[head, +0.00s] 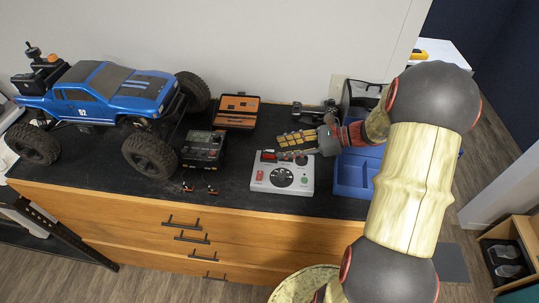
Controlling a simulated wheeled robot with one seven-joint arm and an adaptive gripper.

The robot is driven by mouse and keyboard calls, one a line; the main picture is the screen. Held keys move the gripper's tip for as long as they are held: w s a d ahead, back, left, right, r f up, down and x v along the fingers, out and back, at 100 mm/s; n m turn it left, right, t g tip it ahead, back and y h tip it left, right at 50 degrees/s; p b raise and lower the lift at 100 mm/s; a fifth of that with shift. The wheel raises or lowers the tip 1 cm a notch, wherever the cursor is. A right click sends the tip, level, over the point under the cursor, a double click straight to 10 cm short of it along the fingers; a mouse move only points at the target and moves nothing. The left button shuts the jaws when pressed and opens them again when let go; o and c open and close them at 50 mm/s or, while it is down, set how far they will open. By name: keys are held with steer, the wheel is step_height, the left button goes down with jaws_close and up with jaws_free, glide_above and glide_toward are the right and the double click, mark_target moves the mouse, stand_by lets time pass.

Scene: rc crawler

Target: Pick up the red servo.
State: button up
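A small red block (268,156), which looks like the red servo, is at the back left edge of the grey control box (297,190). My gripper (276,147) reaches in from the right, low over the back of this box. Its two fingers look spread, with yellow pads on the upper one. The tip of the lower finger is right beside the red block and partly hides it. I cannot tell whether they touch.
A blue truck (110,92) stands at the left of the black-topped cabinet. A black device (203,147) and an open orange-lined case (237,111) lie behind and left of the box. A blue tray (352,177) is at the right, under my arm.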

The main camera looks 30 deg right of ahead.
mark_target(271, 151)
steer(key=x, duration=0.3)
steer(key=shift+w+a+f, duration=0.1)
steer(key=shift+a+f, duration=0.05)
steer(key=shift+a, duration=0.1)
steer(key=shift+c, duration=1.4)
jaws_close()
